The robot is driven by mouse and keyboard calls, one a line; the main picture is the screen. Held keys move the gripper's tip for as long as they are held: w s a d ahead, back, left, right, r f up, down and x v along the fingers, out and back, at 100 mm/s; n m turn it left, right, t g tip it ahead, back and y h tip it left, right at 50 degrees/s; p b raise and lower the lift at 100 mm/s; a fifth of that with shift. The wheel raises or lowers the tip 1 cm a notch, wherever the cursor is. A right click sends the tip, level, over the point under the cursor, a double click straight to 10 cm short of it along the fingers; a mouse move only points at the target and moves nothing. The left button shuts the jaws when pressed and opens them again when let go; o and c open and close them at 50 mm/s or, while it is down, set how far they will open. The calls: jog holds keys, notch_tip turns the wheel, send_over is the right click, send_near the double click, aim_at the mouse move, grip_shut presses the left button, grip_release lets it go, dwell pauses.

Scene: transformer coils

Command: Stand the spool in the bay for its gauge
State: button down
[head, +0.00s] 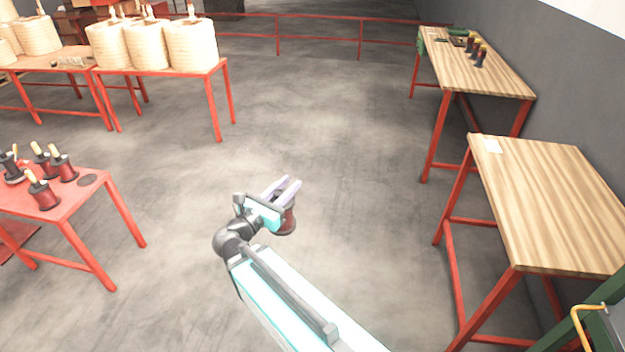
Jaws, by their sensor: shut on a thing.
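My gripper (284,187) is in the middle of the head view, above the bare floor. Its pale fingers are shut on a spool (287,222) with a dark red flange. The gripper hides much of the spool, so its gauge marking and exact tilt cannot be told. Several similar spools with dark bodies and orange tops (42,192) stand on the red table (85,200) at the left. No bay can be made out clearly.
Large pale coils (192,45) stand on tables at the back left. A red rail (320,18) crosses the back. The floor between the tables is open.

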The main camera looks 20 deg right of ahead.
jog(key=shift+n+t+y, duration=0.3)
jog(key=a, duration=0.4)
jog(key=shift+s+a, duration=0.25)
jog(key=shift+a, duration=0.2)
